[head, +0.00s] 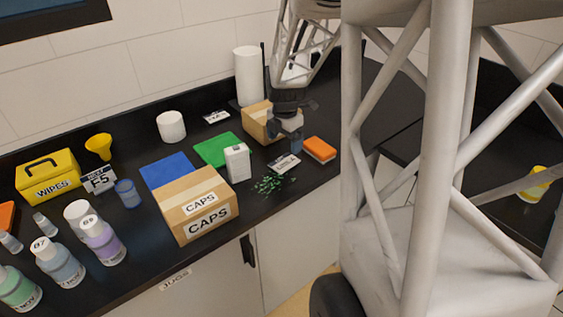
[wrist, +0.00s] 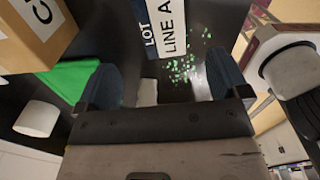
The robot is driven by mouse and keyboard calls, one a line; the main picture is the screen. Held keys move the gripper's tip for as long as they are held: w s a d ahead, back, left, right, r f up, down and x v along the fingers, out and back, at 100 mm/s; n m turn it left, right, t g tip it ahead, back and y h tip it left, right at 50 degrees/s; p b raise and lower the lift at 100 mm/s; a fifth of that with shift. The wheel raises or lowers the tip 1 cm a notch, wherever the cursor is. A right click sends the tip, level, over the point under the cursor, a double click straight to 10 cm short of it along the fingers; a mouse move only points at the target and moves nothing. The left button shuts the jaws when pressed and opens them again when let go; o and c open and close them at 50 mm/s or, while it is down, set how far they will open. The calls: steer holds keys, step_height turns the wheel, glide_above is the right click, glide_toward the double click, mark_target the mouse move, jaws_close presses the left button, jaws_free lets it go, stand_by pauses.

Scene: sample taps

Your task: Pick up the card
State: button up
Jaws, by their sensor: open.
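The card (head: 285,163) lies near the front of the black counter, beside scattered green bits. In the wrist view the card (wrist: 173,35) shows at the top edge, white with a blue band, with "LOT" and "LINE A" readable; its far end is cut off. My gripper (head: 288,140) is above the counter, just behind and over the card in the head view. In the wrist view my gripper (wrist: 162,82) has its two dark fingers wide apart and empty, with the card beyond them, not held.
Green bits (head: 270,184) lie beside the card. An orange sponge (head: 320,149), a small white carton (head: 237,162), a cardboard box (head: 257,122) and a green mat (head: 213,149) are close by. The CAPS box (head: 200,210) stands farther left, at the front.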

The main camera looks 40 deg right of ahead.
mark_target(285, 161)
steer(key=shift+f, duration=1.3)
steer(key=shift+f, duration=0.15)
steer(key=shift+s+d+f, duration=0.15)
steer(key=shift+f, duration=2.3)
steer(key=c, duration=1)
steer(key=shift+r, duration=0.15)
